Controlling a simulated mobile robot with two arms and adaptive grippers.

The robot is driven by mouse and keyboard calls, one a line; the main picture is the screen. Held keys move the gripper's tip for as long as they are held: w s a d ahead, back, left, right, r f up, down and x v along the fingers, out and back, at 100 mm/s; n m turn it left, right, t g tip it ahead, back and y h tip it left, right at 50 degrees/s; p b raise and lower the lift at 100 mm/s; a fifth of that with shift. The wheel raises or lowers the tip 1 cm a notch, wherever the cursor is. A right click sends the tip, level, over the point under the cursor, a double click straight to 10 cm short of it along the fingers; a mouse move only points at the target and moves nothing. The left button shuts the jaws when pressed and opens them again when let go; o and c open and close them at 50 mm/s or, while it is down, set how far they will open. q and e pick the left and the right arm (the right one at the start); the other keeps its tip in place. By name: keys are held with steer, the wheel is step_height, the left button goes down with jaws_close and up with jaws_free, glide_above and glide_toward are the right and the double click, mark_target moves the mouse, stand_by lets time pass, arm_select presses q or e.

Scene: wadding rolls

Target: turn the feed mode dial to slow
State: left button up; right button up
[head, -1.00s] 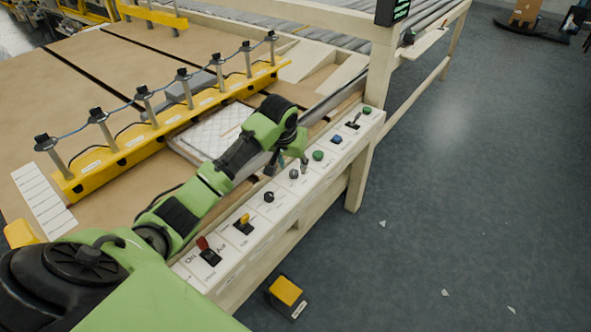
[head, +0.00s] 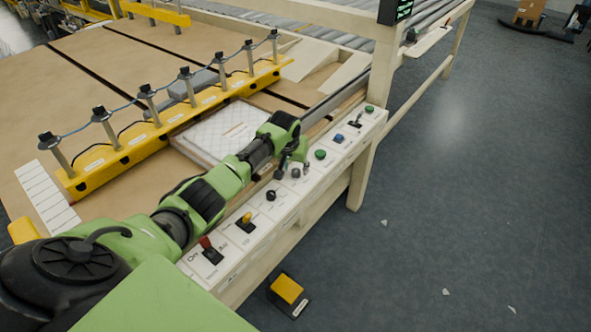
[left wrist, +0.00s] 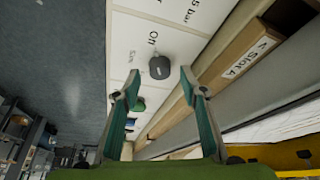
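A row of controls sits on the white panel (head: 226,269) along the table edge. A dark grey round knob (head: 295,173) is in this row, between a black knob (head: 271,196) and a green button (head: 320,155). My left gripper (head: 292,171) is over the grey knob. In the left wrist view, the left gripper (left wrist: 161,83) is open, its two fingers apart. The knob (left wrist: 160,67) shows just beyond the gap between the tips, apparently not gripped. My right gripper is out of view.
A red lever (head: 207,244) and a yellow lever (head: 246,219) stand nearer on the panel. A blue button (head: 339,138) and a black toggle (head: 355,122) are farther along. A quilted white pad (head: 222,133) lies beside the arm. Floor to the right is mostly clear.

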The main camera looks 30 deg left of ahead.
arm_select(q)
steer(key=shift+x, duration=0.9)
steer(key=shift+c, duration=0.4)
steer(key=c, duration=1)
